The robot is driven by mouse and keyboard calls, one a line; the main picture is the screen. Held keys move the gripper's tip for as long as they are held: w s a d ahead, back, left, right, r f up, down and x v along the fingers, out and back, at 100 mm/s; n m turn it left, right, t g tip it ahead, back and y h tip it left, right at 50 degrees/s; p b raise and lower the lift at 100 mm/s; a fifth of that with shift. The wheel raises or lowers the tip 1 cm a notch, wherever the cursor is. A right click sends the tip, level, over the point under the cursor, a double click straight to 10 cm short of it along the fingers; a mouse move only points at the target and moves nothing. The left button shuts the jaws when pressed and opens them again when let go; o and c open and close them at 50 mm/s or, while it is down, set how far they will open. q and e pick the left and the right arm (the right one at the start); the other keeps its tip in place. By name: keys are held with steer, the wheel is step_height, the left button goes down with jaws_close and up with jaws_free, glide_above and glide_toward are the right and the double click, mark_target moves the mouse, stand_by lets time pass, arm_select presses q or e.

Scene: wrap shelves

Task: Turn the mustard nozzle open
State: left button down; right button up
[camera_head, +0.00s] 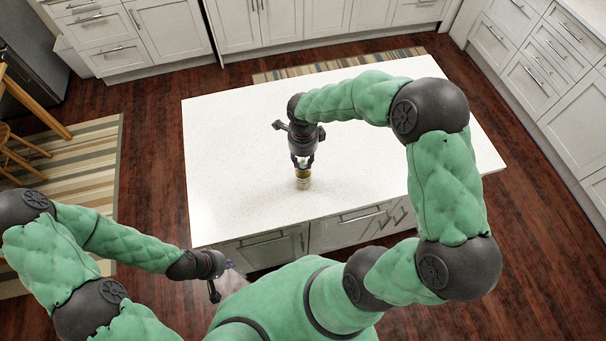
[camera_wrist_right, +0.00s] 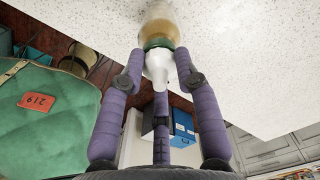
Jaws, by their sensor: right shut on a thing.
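The mustard bottle (camera_head: 303,180) stands upright on the white island top, close to its front edge. In the right wrist view its amber body (camera_wrist_right: 160,22), green collar (camera_wrist_right: 159,43) and white tapered nozzle (camera_wrist_right: 157,65) show. My right gripper (camera_head: 303,163) reaches down over the bottle from above. Its purple fingers (camera_wrist_right: 160,72) are shut around the white nozzle. Part of the nozzle is hidden behind the fingertips in the head view. My left gripper (camera_head: 230,266) hangs in front of the island at the lower left, away from the bottle; its finger opening is unclear.
The white island top (camera_head: 235,150) is otherwise clear. Its front has drawers and doors (camera_head: 340,230). White cabinets (camera_head: 540,65) line the back and right. Striped rugs (camera_head: 85,165) lie on the dark wood floor, and wooden chairs (camera_head: 20,150) stand at the left.

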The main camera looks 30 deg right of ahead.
stand_by(0.3)
steer(key=shift+n, duration=1)
steer(key=shift+n+b, duration=0.4)
steer(key=shift+n, duration=0.6)
steer(key=o, duration=0.7)
